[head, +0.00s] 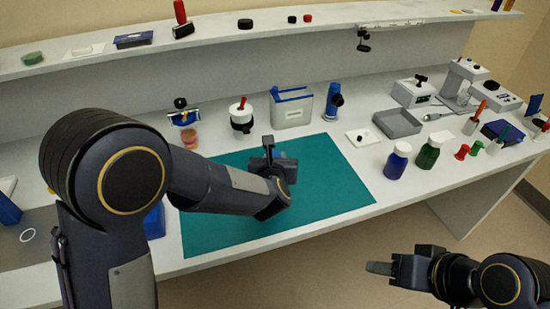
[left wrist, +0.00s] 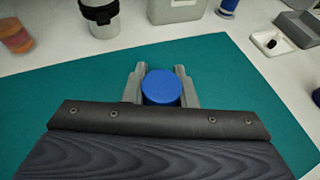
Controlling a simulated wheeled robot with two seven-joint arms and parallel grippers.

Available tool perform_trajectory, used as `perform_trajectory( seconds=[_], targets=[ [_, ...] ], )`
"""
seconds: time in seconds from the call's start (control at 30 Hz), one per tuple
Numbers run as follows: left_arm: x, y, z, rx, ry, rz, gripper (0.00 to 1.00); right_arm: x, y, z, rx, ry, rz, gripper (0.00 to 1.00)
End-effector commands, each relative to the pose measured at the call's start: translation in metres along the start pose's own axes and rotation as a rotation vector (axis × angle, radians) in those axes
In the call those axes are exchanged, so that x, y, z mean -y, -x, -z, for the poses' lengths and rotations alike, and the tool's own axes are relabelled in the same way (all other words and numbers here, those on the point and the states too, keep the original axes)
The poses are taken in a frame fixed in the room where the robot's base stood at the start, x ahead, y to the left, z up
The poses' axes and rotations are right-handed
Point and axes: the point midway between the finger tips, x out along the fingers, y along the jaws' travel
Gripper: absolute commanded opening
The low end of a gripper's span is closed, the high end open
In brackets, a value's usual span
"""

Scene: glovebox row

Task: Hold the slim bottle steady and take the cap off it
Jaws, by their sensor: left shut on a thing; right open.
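My left gripper (head: 268,145) is over the teal mat. In the left wrist view its two grey fingers stand either side of a round blue cap (left wrist: 161,87), seen from above. I take this as the top of the slim bottle, held between the fingers; the bottle's body is hidden under the cap, and in the head view my gripper covers it. I cannot tell whether it touches the mat. My right gripper (head: 380,267) is open and empty, in front of the bench at the lower right, well apart from the bottle.
The teal mat (head: 335,190) is mostly clear. Behind it stand a white pot with a black band (head: 241,118), a grey box (head: 291,108) and a blue cylinder (head: 332,103). To the right are a white dish (head: 361,137), a grey tray (head: 398,122), and blue (head: 396,165) and green (head: 429,156) bottles.

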Motion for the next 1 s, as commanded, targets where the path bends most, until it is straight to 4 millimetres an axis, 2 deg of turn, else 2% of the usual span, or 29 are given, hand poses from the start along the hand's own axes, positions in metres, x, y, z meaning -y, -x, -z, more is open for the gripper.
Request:
perform_trajectory(
  seconds=[0.4, 0.43, 0.57, 0.6, 1.0],
  targets=[
    [-0.0003, -0.0017, 0.0035, 0.002, 0.001, 0.0, 0.0, -0.0026, -0.0057, -0.0029, 0.0, 0.0, 0.0, 0.48],
    [-0.0003, -0.0012, 0.0025, 0.001, 0.001, 0.0, 0.27, -0.0021, -0.0047, -0.0024, 0.0, 0.0, 0.0, 0.48],
    [-0.0002, -0.0009, 0.0021, 0.001, 0.0, 0.0, 0.44, -0.0019, -0.0041, -0.0021, 0.0, 0.0, 0.0, 0.48],
    [-0.0002, -0.0009, 0.0021, 0.001, 0.0, 0.0, 0.47, -0.0019, -0.0041, -0.002, 0.0, 0.0, 0.0, 0.48],
    [0.0007, 0.0052, -0.0017, 0.001, 0.001, 0.002, 0.47, 0.0003, 0.0007, 0.0005, -0.001, 0.0, 0.0, 0.48]
  ],
)
